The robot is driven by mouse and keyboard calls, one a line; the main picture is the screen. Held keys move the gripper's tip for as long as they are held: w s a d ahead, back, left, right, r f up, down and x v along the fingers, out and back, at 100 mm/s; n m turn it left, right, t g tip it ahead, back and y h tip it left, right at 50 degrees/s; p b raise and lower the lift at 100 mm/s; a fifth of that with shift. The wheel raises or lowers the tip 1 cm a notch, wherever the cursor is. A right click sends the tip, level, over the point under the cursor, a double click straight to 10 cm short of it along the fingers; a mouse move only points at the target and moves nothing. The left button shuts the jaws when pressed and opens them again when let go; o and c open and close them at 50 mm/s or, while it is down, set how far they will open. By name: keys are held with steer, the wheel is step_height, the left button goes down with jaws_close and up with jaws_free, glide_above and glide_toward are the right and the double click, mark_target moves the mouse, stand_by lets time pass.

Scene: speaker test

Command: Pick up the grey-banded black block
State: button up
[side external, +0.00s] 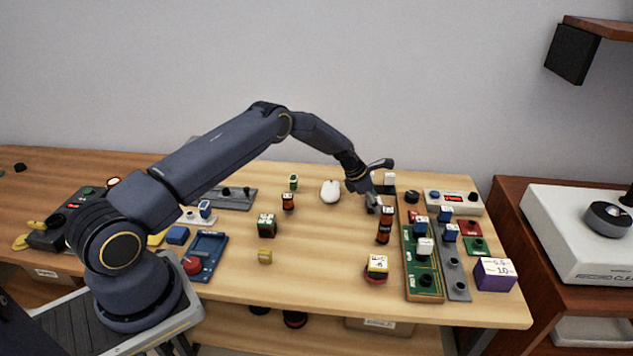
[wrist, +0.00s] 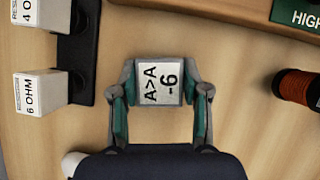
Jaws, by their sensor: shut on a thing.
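My gripper (wrist: 160,92) is shut on a block with a white top label (wrist: 160,83) reading "A>A -6", with one finger against each side. Its sides are hidden from above in the wrist view, so I cannot tell there whether it is black with a grey band. In the side view my gripper (side external: 374,203) is low over the back right of the table, and the held block is small and mostly hidden by the fingers. I cannot tell whether it touches the table.
A black and orange cylinder (side external: 384,225) stands close in front of my gripper. A green board (side external: 423,283) with blocks and a grey strip (side external: 458,285) lie to the right. A white rounded object (side external: 330,191) is at left. The table's front middle is mostly clear.

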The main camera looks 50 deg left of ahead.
steer(key=shift+c, duration=1.2)
steer(key=shift+r, duration=0.1)
